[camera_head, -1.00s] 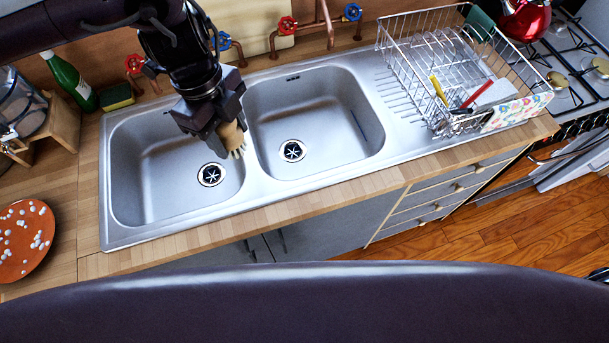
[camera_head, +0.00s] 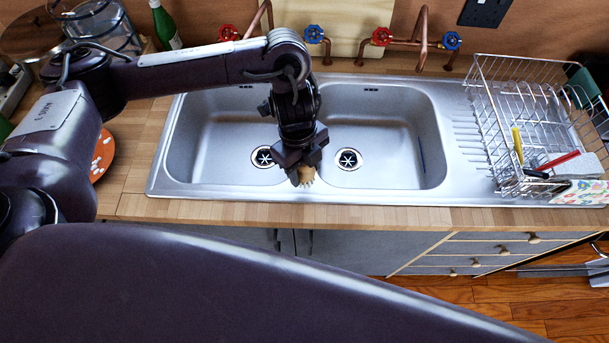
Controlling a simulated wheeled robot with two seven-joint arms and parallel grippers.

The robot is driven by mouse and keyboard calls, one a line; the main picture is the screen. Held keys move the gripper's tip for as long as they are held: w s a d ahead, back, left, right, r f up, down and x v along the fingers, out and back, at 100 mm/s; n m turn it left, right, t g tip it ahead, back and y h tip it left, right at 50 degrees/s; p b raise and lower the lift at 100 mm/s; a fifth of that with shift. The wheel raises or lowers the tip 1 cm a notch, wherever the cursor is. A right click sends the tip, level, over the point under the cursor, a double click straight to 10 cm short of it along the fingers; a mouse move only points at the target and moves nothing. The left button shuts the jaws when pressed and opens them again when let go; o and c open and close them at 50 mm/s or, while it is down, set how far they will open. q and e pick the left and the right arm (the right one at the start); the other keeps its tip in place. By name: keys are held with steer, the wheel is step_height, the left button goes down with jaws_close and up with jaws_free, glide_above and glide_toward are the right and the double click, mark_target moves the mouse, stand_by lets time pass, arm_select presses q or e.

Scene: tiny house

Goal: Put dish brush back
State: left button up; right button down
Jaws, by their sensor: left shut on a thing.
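The dish brush (camera_head: 305,176) shows as a small tan wooden head with pale bristles. My left gripper (camera_head: 301,165) is shut on it, above the divider between the two sink basins near their front edge. The gripper hides the rest of the brush. The double steel sink (camera_head: 400,160) is below. The wire dish rack (camera_head: 500,110) stands on the drainboard at the right, with a yellow-handled and a red-handled utensil in it. My right gripper is not in view.
Copper pipes with red and blue valve handles (camera_head: 381,37) run behind the sink. A green bottle (camera_head: 165,27) and a glass jar (camera_head: 100,28) stand at the back left. An orange plate (camera_head: 103,155) is partly hidden by my left arm. The right basin is empty.

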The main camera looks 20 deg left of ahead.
mark_target(304, 177)
arm_select(q)
step_height(304, 177, down, 4)
steer(key=shift+r+b, duration=0.1)
steer(key=shift+b, duration=0.25)
steer(key=shift+f, duration=0.3)
steer(key=o, duration=1)
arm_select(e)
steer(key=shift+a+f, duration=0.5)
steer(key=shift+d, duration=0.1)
